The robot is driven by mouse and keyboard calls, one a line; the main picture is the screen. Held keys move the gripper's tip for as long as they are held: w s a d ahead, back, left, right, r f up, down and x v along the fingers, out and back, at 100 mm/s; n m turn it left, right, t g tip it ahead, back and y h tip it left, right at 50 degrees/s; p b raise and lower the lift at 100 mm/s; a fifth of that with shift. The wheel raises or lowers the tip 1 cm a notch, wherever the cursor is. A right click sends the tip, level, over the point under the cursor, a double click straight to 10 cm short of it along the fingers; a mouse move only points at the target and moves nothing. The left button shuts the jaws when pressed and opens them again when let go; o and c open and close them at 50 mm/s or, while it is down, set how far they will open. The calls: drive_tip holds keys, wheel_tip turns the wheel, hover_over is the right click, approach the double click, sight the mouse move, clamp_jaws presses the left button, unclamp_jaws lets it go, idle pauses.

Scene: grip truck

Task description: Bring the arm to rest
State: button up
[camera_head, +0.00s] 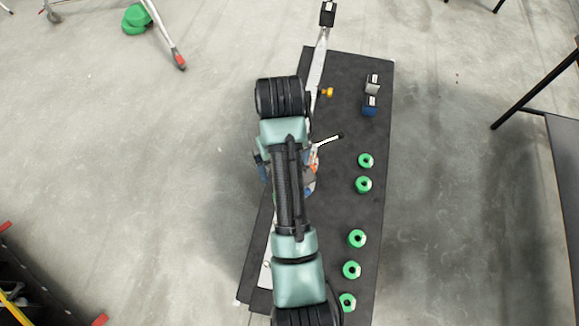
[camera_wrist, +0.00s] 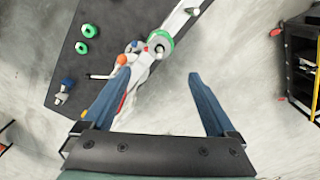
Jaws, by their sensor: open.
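My gripper (camera_wrist: 158,74) shows in the wrist view with its two blue fingers spread wide apart. Nothing is between the fingers. They point toward the edge of a black table (camera_wrist: 62,84), with bare floor below the gap. In the head view my arm extends over the left side of the black table (camera_head: 345,75). It hides part of the table and most of the gripper there.
Several green rings (camera_head: 357,238) stand along the table's right side. Blue and grey blocks (camera_head: 370,105) lie near its far end. A white rail (camera_head: 318,65) runs along the left edge. A dark shelf (camera_wrist: 302,60) stands at right in the wrist view. The floor left of the table is mostly clear.

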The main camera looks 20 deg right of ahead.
drive_tip(key=shift+r, duration=0.2)
drive_tip(key=shift+w, duration=0.2)
idle(0.4)
